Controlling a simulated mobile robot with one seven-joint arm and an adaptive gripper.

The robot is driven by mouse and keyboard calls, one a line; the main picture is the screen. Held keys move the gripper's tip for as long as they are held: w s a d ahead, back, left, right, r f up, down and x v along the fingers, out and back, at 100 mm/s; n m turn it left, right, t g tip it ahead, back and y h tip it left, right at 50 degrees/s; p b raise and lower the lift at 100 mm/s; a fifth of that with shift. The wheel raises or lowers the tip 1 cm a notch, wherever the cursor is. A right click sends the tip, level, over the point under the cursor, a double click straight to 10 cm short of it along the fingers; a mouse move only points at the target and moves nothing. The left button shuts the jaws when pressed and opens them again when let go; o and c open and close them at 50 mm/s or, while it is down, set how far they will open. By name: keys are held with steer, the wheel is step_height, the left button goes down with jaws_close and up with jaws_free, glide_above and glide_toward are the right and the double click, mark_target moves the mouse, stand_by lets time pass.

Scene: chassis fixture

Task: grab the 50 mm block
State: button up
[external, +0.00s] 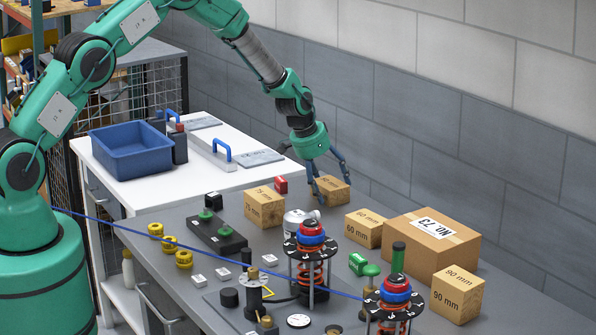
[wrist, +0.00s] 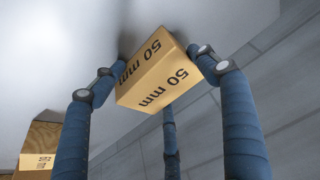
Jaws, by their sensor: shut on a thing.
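The 50 mm block (wrist: 165,75) is a tan cube with "50 mm" printed in black on its faces. In the wrist view it sits between the blue fingers of my gripper (wrist: 153,66), which are closed on its sides. In the external view my gripper (external: 331,187) is at the far side of the grey table, around the block (external: 334,192), whose label is partly hidden by the fingers. I cannot tell whether the block touches the table.
A 75 mm block (external: 264,208) stands left of my gripper, and a 60 mm block (external: 364,229) stands to the right and nearer. A carton (external: 431,240) and a 90 mm block (external: 458,292) are further right. Spring fixtures (external: 311,262) stand in front. A wall runs behind.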

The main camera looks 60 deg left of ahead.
mark_target(328, 183)
steer(key=shift+r, duration=5)
